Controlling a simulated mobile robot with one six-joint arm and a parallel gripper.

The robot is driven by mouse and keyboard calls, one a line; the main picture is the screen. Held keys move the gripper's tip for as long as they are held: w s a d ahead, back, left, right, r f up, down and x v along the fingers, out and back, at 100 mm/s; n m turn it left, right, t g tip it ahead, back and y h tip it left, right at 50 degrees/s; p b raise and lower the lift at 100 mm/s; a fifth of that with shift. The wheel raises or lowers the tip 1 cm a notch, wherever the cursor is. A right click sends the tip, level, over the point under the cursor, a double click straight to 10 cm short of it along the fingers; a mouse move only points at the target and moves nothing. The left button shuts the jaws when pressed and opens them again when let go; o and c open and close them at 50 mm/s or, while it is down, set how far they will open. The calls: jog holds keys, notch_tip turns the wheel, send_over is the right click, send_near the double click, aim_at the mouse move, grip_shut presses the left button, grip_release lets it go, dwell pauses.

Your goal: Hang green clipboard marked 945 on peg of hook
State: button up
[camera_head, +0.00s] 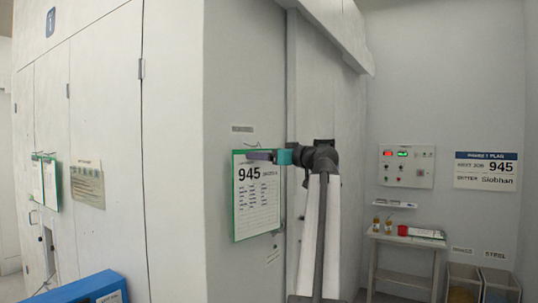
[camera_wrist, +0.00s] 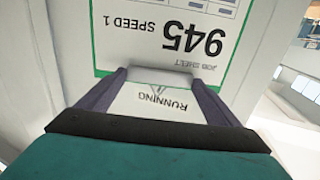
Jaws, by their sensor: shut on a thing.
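The green-edged clipboard marked 945 (camera_head: 256,200) hangs upright, flat along or very near the pale machine's side wall in the head view. In the wrist view the clipboard (camera_wrist: 150,35) appears upside down, its sheet reading 945, SPEED 1. My gripper (camera_head: 262,155) is at its top edge, and in the wrist view my gripper (camera_wrist: 160,77) has its two purple fingers shut on the pale clip at the top. A small dark V-shaped piece (camera_wrist: 158,91), maybe the hook, shows just past the clip. I cannot tell whether the clipboard is on a peg.
A RUNNING label (camera_head: 242,128) is on the wall above the clipboard. Other green clipboards (camera_head: 49,182) hang on the machine's left face. A blue box (camera_head: 85,290) stands at lower left. A small table (camera_head: 405,240) with bottles and a red item, and bins (camera_head: 500,285), stand at right.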

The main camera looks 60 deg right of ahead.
jog(key=shift+w+f+b, duration=0.25)
jog(key=shift+w+b, duration=0.5)
jog(key=shift+w, duration=0.45)
dwell(0.3)
jog(key=o, duration=1.5)
jog(key=shift+s, duration=0.1)
jog(key=shift+b+v, duration=2.5)
jog(key=shift+v, duration=4.35)
